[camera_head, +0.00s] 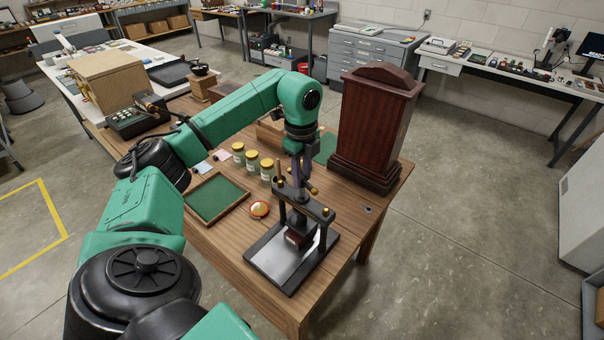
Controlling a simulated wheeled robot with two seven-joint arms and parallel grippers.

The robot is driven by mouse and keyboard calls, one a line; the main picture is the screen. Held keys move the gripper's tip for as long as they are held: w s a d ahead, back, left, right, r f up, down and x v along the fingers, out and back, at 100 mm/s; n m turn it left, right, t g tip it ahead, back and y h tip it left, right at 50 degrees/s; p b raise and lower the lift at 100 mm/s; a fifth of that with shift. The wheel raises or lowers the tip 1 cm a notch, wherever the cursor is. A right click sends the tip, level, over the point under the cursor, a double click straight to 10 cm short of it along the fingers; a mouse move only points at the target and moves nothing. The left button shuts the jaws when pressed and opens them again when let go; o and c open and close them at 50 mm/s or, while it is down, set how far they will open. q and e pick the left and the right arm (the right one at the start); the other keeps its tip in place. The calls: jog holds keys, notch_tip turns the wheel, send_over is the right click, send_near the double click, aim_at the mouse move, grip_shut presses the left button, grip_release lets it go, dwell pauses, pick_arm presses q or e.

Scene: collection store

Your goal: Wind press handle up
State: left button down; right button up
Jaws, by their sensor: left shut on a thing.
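The small black press (327,225) stands on the wooden table near its front right corner. It has two uprights, a crossbar and a pale base plate, with a dark reddish block under its screw. My left gripper (300,177) points down over the top of the press from above. It is shut on the press handle (313,190), whose brass-coloured end shows beside the fingers. The fingers hide much of the handle, so its exact angle is hard to tell. My right gripper is out of view.
A tall dark wooden case (372,125) stands close behind the press on the right. Several yellow-lidded jars (252,162), a green-lined tray (215,198) and a small amber round dish (260,209) lie to the left. Open floor is at the right.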

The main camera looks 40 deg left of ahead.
pick_arm(q)
jog(key=shift+n, duration=1.1)
jog(key=c, duration=0.7)
grip_release()
jog(key=shift+o, duration=0.2)
